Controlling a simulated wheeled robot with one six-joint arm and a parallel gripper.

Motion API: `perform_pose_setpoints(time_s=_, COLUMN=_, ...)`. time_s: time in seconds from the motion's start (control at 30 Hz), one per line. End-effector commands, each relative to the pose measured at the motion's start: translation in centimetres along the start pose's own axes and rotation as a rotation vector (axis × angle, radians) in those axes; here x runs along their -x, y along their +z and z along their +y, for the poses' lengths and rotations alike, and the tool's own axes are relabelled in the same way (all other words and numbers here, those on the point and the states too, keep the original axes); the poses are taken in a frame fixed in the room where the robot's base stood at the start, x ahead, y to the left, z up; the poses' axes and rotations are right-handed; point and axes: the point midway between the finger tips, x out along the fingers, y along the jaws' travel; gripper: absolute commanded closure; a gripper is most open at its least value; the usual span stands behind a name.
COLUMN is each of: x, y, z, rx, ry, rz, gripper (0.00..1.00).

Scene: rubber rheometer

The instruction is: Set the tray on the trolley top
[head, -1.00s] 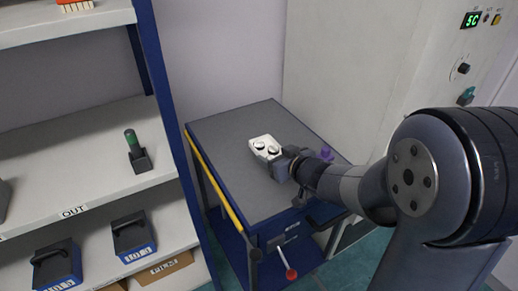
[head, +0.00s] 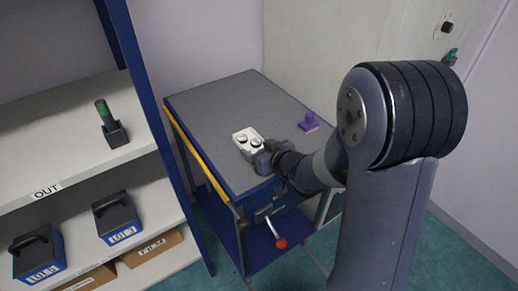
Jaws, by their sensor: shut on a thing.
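A small white tray (head: 241,136) with two dark round pieces in it shows in the head view, over the near part of the grey trolley top (head: 215,107). I cannot tell whether it touches the surface or hangs just above it. My gripper (head: 259,153) is shut on the tray's near right end. The fingertips are small and partly hidden by the gripper body.
A purple object (head: 309,122) stands at the trolley top's right edge. The far part of the top is clear. A red-knobbed lever (head: 281,243) sticks out at the trolley's front. A shelf unit (head: 66,181) with blue boxes stands left.

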Motion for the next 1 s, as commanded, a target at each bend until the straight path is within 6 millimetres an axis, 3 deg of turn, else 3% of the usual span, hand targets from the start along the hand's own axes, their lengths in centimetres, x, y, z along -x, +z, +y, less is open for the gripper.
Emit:
perform_pose_setpoints(time_s=0.07, x=-0.2, y=0.3, z=0.0, rx=0.000, ry=0.000, rz=0.001, gripper=0.63)
perform_pose_setpoints(time_s=0.1, x=-0.1, y=0.2, z=0.0, rx=0.000, ry=0.000, rz=0.000, gripper=0.33)
perform_pose_setpoints(time_s=0.33, x=-0.1, y=0.2, z=0.0, rx=0.000, ry=0.000, rz=-0.001, gripper=0.15)
perform_pose_setpoints(time_s=0.67, x=0.1, y=-0.3, z=0.0, rx=0.000, ry=0.000, rz=0.000, gripper=0.15)
perform_pose_setpoints(time_s=1.0, x=6.5, y=-0.2, z=0.1, rx=0.000, ry=0.004, rz=0.001, gripper=0.15)
